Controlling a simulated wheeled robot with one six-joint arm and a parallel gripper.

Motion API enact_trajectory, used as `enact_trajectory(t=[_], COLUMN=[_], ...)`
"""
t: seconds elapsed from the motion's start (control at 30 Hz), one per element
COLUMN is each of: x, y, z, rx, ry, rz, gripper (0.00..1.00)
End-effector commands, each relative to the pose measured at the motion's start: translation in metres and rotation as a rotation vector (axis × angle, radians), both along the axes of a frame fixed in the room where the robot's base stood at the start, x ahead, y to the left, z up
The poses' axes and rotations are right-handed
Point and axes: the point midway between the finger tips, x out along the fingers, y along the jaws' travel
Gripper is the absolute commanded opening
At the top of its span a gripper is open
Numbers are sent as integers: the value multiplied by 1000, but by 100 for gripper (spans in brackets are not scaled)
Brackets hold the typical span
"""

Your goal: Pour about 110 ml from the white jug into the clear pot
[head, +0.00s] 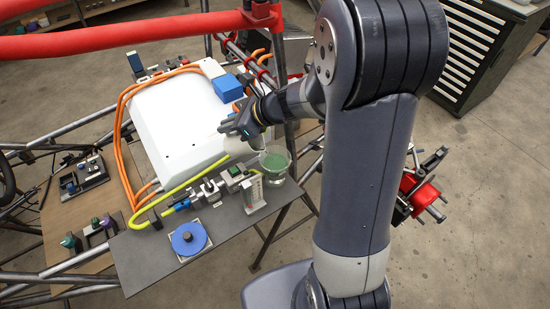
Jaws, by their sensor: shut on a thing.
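My gripper (240,126) is shut on the white jug (238,146), just left of the clear pot. The jug shows only in part, below my fingers and against the white box behind it. It appears tilted toward the pot, its right end close to the pot's rim. The clear pot (279,182) stands upright near the right edge of the grey board and has green liquid in it. I cannot tell whether a stream is falling or how much the jug holds.
A small white upright block (254,192) with markings stands left of the pot. A row of valves and fittings (212,190), a yellow hose (180,182) and a blue disc (189,239) lie on the grey board (140,262). A large white box (175,120) and red tube (130,38) lie beyond.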

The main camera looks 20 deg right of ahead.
Motion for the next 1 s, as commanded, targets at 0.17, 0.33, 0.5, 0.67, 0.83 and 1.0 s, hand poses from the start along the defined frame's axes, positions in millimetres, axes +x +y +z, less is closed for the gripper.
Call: enact_trajectory(t=[0.17,0.33,0.5,0.67,0.83,1.0], x=[0,-1,-1,-1,-2,-2], y=[-1,-2,-3,-3,-4,-4], z=[-1,-1,-1,-1,0,0], rx=[11,22,31,38,45,51], ry=[-8,-14,-19,-24,-28,-31], rz=[-2,-1,-1,-1,-1,-1], gripper=[0,0,0,0,0,0])
